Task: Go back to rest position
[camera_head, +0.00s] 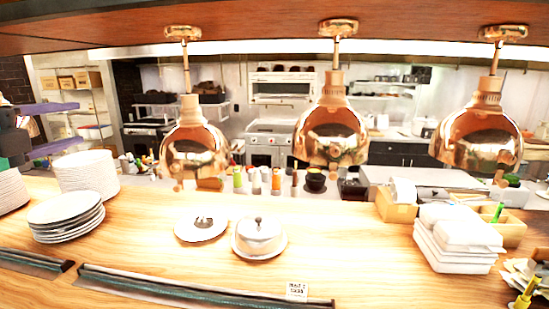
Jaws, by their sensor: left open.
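My left gripper (80,124) is at the far left edge of the head view. Its two purple-grey fingers point right and are spread apart, with nothing seen between them. It appears above and behind the plate stacks in the picture. My right gripper does not show. On the wooden counter (370,265), a white plate (183,233) holds a small dark-and-pale item. Beside it, a white lidded dish (258,232) with a knob sits on another plate.
White plate stacks (66,215) stand at left, and white square dishes (455,240) at right. Copper lamps (333,135) hang over the counter. Bottles (276,181) line its back. A small sign (296,291) stands at the front. The counter's front middle is mostly clear.

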